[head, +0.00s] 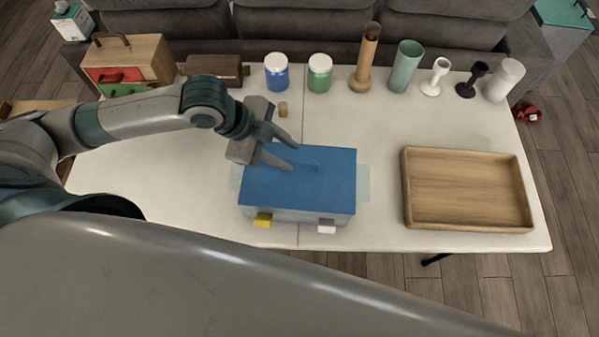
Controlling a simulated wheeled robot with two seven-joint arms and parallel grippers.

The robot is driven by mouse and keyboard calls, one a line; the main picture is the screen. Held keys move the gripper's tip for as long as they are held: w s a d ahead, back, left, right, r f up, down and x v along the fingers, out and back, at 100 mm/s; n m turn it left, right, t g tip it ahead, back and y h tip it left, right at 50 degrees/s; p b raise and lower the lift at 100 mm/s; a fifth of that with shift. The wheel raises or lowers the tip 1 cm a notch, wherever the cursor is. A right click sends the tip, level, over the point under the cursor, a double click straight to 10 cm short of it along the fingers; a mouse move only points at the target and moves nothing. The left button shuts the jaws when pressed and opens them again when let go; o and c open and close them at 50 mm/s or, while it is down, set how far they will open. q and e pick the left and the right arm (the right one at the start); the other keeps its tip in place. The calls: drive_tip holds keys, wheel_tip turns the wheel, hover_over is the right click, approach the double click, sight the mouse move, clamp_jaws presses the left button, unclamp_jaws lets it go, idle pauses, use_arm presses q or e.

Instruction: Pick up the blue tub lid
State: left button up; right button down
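The blue tub lid (325,185) is a flat blue rectangle lying on top of a pale tub (291,215) near the middle of the table. A yellow latch (262,220) and a white latch (327,227) show on the tub's front side. My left gripper (284,153) is above the lid's back left part, its two fingers spread apart and pointing right, with nothing visible between them. A small bump, perhaps a handle, shows on the lid just right of the fingertips. I cannot tell whether the fingers touch the lid. My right gripper is not in view.
An empty wooden tray (468,226) sits at the right of the white table (381,233). A blue jar (277,78), a green jar (319,79), vases and candle holders line the back edge. A wooden box (128,62) is back left.

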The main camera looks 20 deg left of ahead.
sight(300, 160)
use_arm(q)
drive_tip(key=shift+w+d+f+p, duration=0.15)
drive_tip(key=shift+f+p, duration=0.1)
drive_tip(key=shift+p, duration=0.05)
drive_tip(key=p+x, duration=0.1)
drive_tip(key=x, duration=0.3)
drive_tip(key=shift+w+r+p, duration=0.1)
drive_tip(key=shift+w+p, duration=0.1)
drive_tip(key=shift+p, duration=0.15)
drive_tip(key=shift+d+f, duration=0.1)
drive_tip(key=shift+f, duration=0.25)
drive_tip(key=shift+c, duration=0.3)
